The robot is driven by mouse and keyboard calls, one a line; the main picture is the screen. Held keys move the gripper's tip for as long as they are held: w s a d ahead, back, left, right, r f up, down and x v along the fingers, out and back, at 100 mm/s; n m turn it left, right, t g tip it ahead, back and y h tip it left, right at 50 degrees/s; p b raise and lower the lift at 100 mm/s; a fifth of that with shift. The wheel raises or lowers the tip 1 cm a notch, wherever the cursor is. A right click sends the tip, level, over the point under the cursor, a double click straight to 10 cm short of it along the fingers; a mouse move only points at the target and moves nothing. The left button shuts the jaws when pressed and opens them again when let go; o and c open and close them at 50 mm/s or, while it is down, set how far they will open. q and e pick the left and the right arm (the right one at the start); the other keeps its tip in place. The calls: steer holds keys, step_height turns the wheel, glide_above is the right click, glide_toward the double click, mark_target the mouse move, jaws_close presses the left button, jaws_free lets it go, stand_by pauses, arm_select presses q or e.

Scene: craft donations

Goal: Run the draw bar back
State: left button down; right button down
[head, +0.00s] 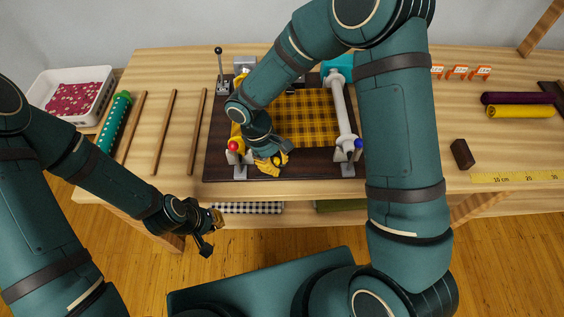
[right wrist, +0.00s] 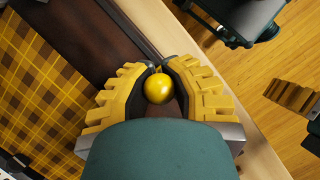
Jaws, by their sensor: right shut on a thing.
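A dark base board (head: 310,169) on the table carries a yellow-and-black plaid cloth (head: 318,113), which also shows in the right wrist view (right wrist: 35,85). My right gripper (head: 272,162) is at the front edge of the board, left of centre. In the right wrist view its yellow fingers (right wrist: 158,85) are shut on a round yellow knob (right wrist: 158,89). My arm hides much of the left of the device, and I cannot make out the draw bar itself. My left gripper (head: 209,232) is empty and open in front of the table edge.
A red knob (head: 233,146) stands close left of my right gripper. A pale roller (head: 343,108) with a blue knob (head: 358,144) is at right. A lever (head: 219,70) rises at back left. Wooden sticks (head: 165,132) lie left; a brown block (head: 462,154) lies right.

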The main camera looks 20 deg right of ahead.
steer(key=c, duration=1.1)
jaws_free()
steer(key=shift+w+r, duration=0.2)
steer(key=shift+s, duration=0.1)
steer(key=shift+f, duration=0.1)
steer(key=v, duration=1.2)
steer(key=shift+s+d, duration=0.1)
steer(key=shift+d, duration=0.05)
